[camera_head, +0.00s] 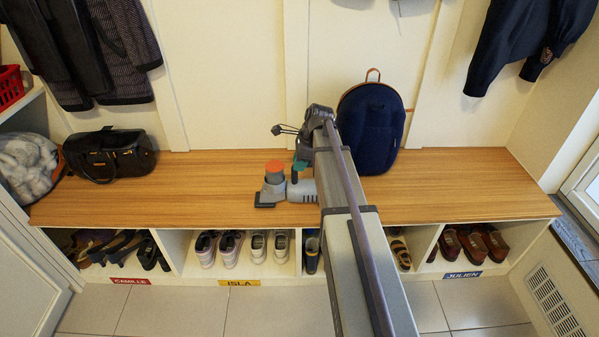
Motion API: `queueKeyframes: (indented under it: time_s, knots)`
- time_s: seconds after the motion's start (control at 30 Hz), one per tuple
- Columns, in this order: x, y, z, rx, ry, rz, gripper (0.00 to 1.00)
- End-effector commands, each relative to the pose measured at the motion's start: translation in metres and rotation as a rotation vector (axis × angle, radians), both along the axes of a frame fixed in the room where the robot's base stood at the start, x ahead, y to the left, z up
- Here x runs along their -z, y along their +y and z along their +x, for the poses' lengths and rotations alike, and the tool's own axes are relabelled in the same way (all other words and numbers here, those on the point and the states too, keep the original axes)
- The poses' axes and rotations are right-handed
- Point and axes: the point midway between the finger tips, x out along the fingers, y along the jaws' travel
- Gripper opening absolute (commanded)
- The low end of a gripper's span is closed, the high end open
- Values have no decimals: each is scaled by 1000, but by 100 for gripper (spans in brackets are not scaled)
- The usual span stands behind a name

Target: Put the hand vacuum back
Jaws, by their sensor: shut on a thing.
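The hand vacuum (273,187) is grey with an orange-red top and a dark flat nozzle at its left end. It is over the wooden bench top (220,205), near the front edge and left of my arm. I cannot tell whether it touches the bench. My gripper (299,168) is at the vacuum's right part, below my wrist, and is shut on it. The fingers are small in view, and my arm hides part of the area to the right.
A navy backpack (370,128) stands on the bench behind my arm. A black handbag (108,156) sits at the bench's left end. Cubbies below hold several shoes (257,246). Name labels (240,283) mark them.

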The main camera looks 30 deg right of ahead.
Motion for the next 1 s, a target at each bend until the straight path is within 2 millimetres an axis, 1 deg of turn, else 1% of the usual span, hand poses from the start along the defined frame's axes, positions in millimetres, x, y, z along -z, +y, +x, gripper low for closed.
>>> queueKeyframes:
  time_s: [0.03,0.23,0.37,0.4,0.67,0.87,0.97,1.0]
  knots:
    - [11,0,0,0,0,1,0]
    - [6,0,0,0,0,0,0]
    - [10,0,0,0,0,1,0]
    - [10,0,0,0,0,0,24]
    - [9,0,0,0,0,0,49]
    - [9,0,0,0,0,0,49]
    - [4,0,0,0,0,0,49]
    - [0,-1,-1,0,0,0,49]
